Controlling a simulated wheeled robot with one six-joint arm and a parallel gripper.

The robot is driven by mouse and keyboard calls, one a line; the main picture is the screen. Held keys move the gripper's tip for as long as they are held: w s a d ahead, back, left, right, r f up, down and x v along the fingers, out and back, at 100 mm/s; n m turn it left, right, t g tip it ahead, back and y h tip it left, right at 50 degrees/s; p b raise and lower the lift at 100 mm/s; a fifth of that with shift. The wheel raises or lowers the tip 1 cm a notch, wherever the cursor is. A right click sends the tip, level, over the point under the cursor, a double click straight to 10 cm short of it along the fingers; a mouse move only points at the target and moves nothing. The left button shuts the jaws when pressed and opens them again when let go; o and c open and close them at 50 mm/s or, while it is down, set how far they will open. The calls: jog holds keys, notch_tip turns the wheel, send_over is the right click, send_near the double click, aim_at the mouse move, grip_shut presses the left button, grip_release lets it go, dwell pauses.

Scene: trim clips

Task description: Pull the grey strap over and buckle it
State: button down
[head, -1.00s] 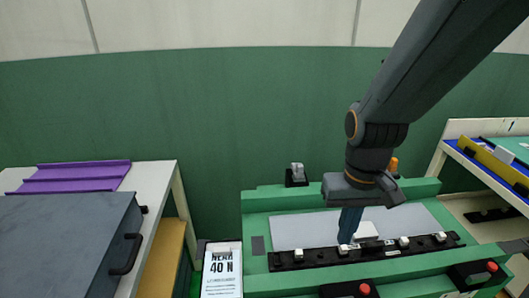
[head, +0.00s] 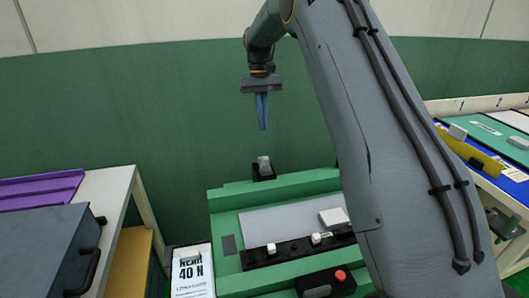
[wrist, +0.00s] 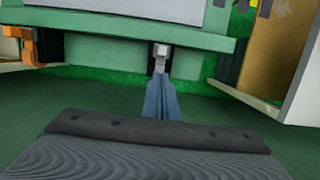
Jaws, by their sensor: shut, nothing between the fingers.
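My gripper (head: 262,112) has long blue fingers that are shut and empty, pointing down above the back edge of the green bench (head: 228,200). Below the fingertips stands a light grey piece (head: 264,162) in a black holder on that back edge. In the wrist view the grey piece (wrist: 161,52) lies just beyond the fingertips (wrist: 158,82), and I cannot tell the gap between them. I cannot make out a strap or its buckle with certainty. A black rail (head: 290,248) with small white clips runs along the front of a grey panel (head: 280,220).
A white block (head: 334,217) lies on the grey panel. A red button (head: 340,275) sits at the bench front, beside a "40 N" sign (head: 192,270). A dark case (head: 40,245) stands left. My arm hides the bench's right part.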

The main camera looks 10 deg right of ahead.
jog(key=w+f, duration=0.1)
jog(key=w, duration=0.3)
jog(key=p+x, duration=0.2)
jog(key=x, duration=0.7)
jog(key=shift+s+d+f, duration=0.1)
jog(key=shift+s+f, duration=0.15)
jog(key=shift+f, duration=0.05)
jog(key=s+p, duration=0.1)
jog(key=s, duration=0.1)
jog(key=shift+s+r, duration=0.1)
jog(key=shift+s, duration=0.75)
